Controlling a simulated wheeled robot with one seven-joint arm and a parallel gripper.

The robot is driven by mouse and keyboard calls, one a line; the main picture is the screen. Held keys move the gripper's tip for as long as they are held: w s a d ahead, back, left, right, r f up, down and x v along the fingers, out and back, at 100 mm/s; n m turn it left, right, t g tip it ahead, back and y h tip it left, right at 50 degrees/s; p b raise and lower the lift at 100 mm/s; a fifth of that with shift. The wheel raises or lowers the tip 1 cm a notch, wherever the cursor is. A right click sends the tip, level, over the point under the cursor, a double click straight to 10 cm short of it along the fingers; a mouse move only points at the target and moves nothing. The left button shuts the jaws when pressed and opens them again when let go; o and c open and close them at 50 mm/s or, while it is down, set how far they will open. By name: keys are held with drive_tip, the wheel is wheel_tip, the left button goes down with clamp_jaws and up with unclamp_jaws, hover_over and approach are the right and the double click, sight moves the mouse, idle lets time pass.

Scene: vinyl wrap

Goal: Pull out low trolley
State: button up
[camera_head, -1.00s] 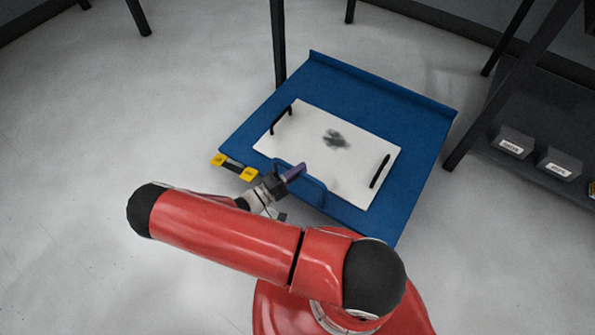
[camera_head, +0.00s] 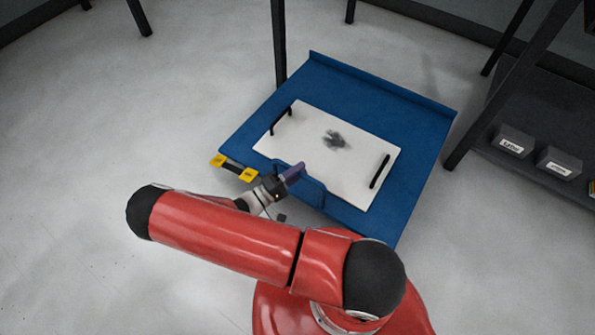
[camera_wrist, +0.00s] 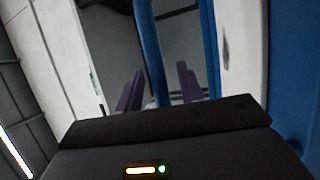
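The low trolley (camera_head: 400,105) is a flat blue platform on the floor, with a raised lip at its far edge and a blue loop handle (camera_head: 313,190) at its near side. My gripper (camera_head: 294,172) is at the left end of this handle, its purple fingers pointing over the trolley. In the wrist view, the two fingers (camera_wrist: 159,88) stand apart, with the blue handle bar (camera_wrist: 150,45) running between them. A gap shows beside the bar, so the gripper looks open around it. The lower part of the bar is hidden behind the gripper body.
A white board (camera_head: 310,140) with two black handles and a dark smudge lies on the trolley. Yellow-and-black blocks (camera_head: 233,168) are at its left corner. Dark table legs (camera_head: 278,45) stand behind it. A dark shelf with grey boxes (camera_head: 513,142) is at right. Floor at left is clear.

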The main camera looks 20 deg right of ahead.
drive_tip(key=v, duration=0.7)
drive_tip(key=shift+a, duration=0.35)
drive_tip(key=s+d+r+m+g+y+p, duration=0.15)
drive_tip(key=r+g+y, duration=0.25)
drive_tip(key=r+y, duration=0.55)
drive_tip(key=s+d+r+m+g+y+p, duration=0.15)
drive_tip(key=r+g+y, duration=0.25)
drive_tip(key=r, duration=1.1)
drive_tip(key=s+d+r+t+y+p, duration=0.1)
drive_tip(key=s+r+t+y, duration=0.2)
drive_tip(key=r, duration=0.6)
drive_tip(key=s+d+r+t+y, duration=0.1)
drive_tip(key=s+r+t+y, duration=0.2)
drive_tip(key=s+r+t, duration=0.2)
drive_tip(key=s+r, duration=0.3)
drive_tip(key=r, duration=0.2)
drive_tip(key=shift+s+d+n+p, duration=0.2)
drive_tip(key=shift+d+n+p, duration=0.15)
drive_tip(key=shift+d+n, duration=0.05)
